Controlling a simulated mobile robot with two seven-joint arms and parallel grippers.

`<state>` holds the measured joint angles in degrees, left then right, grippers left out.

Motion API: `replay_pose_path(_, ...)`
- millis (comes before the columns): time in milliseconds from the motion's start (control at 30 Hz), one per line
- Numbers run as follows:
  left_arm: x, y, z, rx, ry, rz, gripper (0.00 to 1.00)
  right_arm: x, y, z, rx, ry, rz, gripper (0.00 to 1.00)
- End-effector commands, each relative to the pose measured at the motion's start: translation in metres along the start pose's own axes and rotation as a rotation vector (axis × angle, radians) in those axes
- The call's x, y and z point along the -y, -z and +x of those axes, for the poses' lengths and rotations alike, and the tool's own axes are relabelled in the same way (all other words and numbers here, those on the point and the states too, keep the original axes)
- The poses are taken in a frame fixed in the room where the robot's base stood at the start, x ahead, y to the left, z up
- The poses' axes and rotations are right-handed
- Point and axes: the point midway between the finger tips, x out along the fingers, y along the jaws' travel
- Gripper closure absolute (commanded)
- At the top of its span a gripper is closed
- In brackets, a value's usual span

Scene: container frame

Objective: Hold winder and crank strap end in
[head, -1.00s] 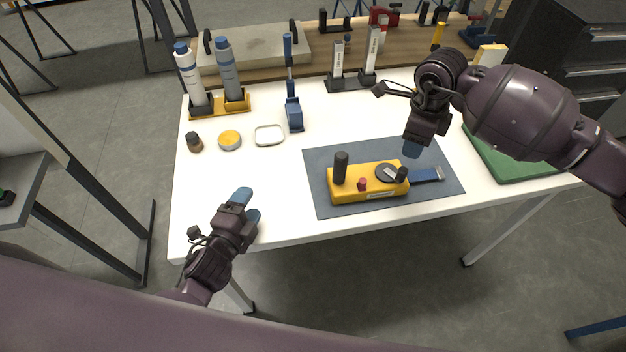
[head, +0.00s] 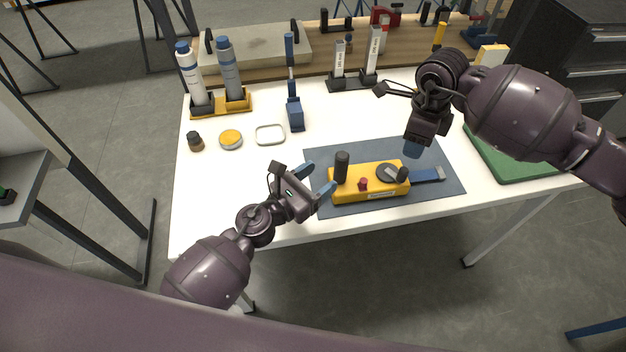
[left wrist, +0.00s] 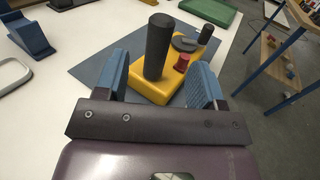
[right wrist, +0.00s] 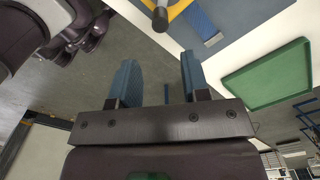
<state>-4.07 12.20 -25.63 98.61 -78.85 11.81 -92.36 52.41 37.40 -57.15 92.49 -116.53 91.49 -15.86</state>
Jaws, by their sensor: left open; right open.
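The yellow winder (head: 370,188) lies on a dark grey-blue mat (head: 440,165). It has an upright black post (head: 341,166) at its left end, a red button (head: 363,184), and a dark crank disc (head: 388,172) with a black knob (head: 403,174) at its right. A blue strap end (head: 428,175) sticks out to the right. My left gripper (head: 318,179) is open just left of the winder; in the left wrist view the post (left wrist: 159,47) stands ahead between its fingers, not gripped. My right gripper (head: 413,150) is open above the mat, behind the crank; the strap (right wrist: 200,20) shows in the right wrist view.
A green tray (head: 505,160) is at the table's right. Two bottles (head: 230,70) in a yellow holder, a blue tool (head: 294,112), a small jar (head: 195,141), a yellow tin (head: 230,139) and a white-rimmed dish (head: 270,134) stand at left. The front left of the table is clear.

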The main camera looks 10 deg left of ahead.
Motion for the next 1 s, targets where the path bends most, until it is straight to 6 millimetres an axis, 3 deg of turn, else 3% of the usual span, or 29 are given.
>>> replay_pose_path(400,0.000,-0.001,0.064,0.001,-0.002,-0.006,0.37,0.000,0.000,0.000,0.000,0.000,0.000,0.57)
replay_pose_path(600,-0.001,-0.001,0.087,0.001,-0.002,-0.007,0.37,0.000,0.000,0.000,0.000,0.000,0.000,0.57)
replay_pose_path(1000,0.000,-0.001,0.098,0.001,-0.002,-0.006,0.37,0.000,0.000,0.000,0.000,0.000,0.000,0.57)
